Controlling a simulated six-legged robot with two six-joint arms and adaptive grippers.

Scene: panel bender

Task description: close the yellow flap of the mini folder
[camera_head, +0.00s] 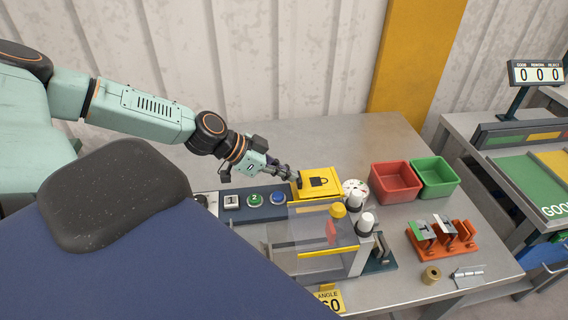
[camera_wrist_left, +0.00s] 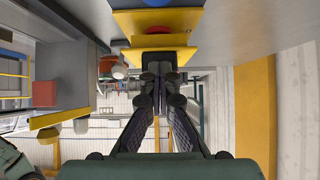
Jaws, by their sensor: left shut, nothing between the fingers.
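The mini folder's control strip (camera_head: 238,215) carries a yellow box with a yellow flap (camera_head: 321,182) bearing a black padlock mark. In the left wrist view two yellow parts show ahead, the box (camera_wrist_left: 158,22) and a tilted plate, likely the flap (camera_wrist_left: 150,56), with a red part between them, so it looks partly open. My left gripper (camera_head: 297,180) is shut and empty at the left edge of the yellow flap. In the left wrist view its closed fingertips (camera_wrist_left: 160,68) are right at the plate; I cannot tell whether they touch. My right gripper is in neither view.
A clear guard (camera_head: 320,235) stands in front of the strip. A red bin (camera_head: 395,182) and a green bin (camera_head: 435,177) sit to the right, with an orange rack (camera_head: 441,239) nearer. The table behind the flap is clear.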

